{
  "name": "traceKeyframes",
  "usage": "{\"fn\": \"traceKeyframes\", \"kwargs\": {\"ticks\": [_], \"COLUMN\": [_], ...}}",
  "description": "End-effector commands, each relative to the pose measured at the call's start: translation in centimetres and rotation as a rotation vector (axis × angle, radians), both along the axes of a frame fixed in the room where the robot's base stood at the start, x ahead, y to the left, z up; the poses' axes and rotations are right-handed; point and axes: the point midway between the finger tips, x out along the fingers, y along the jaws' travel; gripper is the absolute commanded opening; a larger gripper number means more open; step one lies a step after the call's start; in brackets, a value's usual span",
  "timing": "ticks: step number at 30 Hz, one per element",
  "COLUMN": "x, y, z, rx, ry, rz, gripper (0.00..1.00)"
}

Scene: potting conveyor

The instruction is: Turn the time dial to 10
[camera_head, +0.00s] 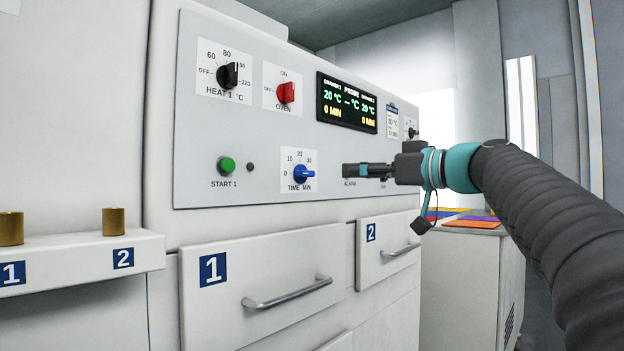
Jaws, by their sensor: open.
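The time dial (303,174) is a blue knob on a white plate marked 0, 10, 20 and 30, low on the grey control panel (235,135). The knob lies level, in line with the 0 mark at its left; its exact pointer end is too small to be sure of. My gripper (350,171) is right of the dial, fingers pointing left, apart from the knob. It is open with nothing seen between its fingers. It partly covers the panel around the ALARM label.
A green START 1 button (227,165), black HEAT 1 knob (228,75) and red OVEN knob (286,92) surround the dial. The display (347,103) reads 0 MIN. Drawer handles (287,292) stick out below. Brass cylinders (114,221) stand on a ledge at left.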

Motion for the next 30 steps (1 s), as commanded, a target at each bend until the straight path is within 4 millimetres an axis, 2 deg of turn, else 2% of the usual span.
{"fn": "traceKeyframes", "kwargs": {"ticks": [18,24,30], "x": [6.5,7.7,8.0], "y": [8.5,9.9,10.3], "z": [0.0,0.0,-0.1], "rx": [-0.001,-0.001,-0.001], "ry": [0.006,0.004,0.004], "rz": [0.002,0.000,-0.002], "gripper": [0.69,0.69,0.69]}}
